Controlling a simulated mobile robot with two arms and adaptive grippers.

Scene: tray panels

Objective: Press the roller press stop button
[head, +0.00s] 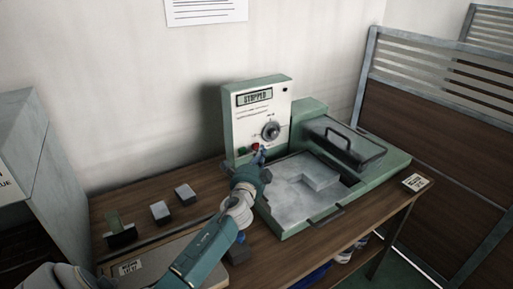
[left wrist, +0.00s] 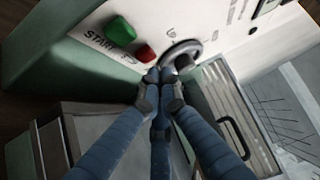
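The roller press (head: 305,115) is a green machine with a white control panel. Its display (head: 255,98) appears to read "STOPPED". The red stop button (left wrist: 145,53) is beside the green start button (left wrist: 120,30), with a grey dial (left wrist: 181,53) on its other side. In the head view the red button (head: 255,147) shows just above my left gripper (head: 259,157). In the left wrist view my left gripper (left wrist: 160,77) has its fingertips together, empty, just below the red button. I cannot tell if they touch it. My right gripper is out of view.
A flat plate with a handle (head: 326,216) lies at the press's front. Small grey blocks (head: 160,211) and a card holder (head: 120,234) stand on the wooden table, left of my arm. A grey cabinet (head: 50,160) is at far left, a partition (head: 430,130) at right.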

